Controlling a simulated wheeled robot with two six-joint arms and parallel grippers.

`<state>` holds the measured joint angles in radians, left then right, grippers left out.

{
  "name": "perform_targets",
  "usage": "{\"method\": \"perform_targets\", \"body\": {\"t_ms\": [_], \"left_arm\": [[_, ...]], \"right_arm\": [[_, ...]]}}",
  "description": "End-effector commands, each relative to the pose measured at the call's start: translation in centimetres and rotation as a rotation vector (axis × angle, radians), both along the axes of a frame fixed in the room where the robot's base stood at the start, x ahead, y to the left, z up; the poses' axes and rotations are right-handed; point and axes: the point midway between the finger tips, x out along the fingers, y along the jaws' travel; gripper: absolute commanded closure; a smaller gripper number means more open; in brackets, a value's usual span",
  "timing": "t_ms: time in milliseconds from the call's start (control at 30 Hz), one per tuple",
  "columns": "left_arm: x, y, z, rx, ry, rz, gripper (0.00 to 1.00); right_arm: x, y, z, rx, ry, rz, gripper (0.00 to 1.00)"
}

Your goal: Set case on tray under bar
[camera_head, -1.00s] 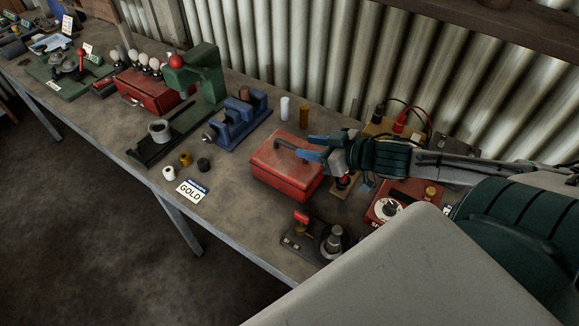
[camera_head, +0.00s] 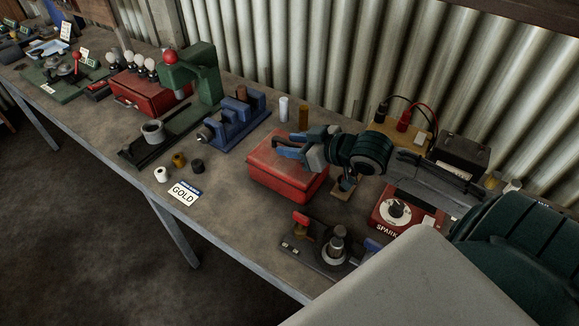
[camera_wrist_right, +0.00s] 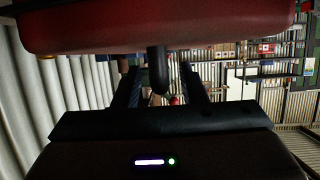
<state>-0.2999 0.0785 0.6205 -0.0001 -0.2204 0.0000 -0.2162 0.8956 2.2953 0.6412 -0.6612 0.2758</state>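A red case (camera_head: 279,179) lies on the bench with its lid side up. My right gripper (camera_head: 284,146) is just above the lid, its two blue fingers pointing left with a gap between them. In the right wrist view the red case (camera_wrist_right: 150,25) fills the top. Its dark handle (camera_wrist_right: 158,70) stands between the two spread fingers of the right gripper (camera_wrist_right: 161,88), with space on both sides. I cannot pick out a tray under a bar. My left gripper is not in view.
A second red case (camera_head: 150,97) with several white bulbs stands farther left, beside a green press (camera_head: 197,80). A blue vise (camera_head: 232,123), small cylinders and a GOLD card (camera_head: 184,193) lie nearer. A SPARK box (camera_head: 397,211) and a lever device (camera_head: 322,250) stand close to the case.

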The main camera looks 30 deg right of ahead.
Motion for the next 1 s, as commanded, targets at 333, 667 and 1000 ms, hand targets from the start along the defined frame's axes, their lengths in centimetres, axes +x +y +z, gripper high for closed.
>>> {"method": "perform_targets", "body": {"t_ms": [333,667,1000], "left_arm": [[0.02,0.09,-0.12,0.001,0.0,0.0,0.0],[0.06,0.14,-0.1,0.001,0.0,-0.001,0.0],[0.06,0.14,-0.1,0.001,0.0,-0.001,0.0]], "right_arm": [[0.93,0.54,-0.39,0.001,0.0,0.005,0.62],[0.91,0.52,-0.39,0.0,0.001,0.004,0.97],[0.9,0.52,-0.39,0.001,0.0,0.004,1.0]]}}
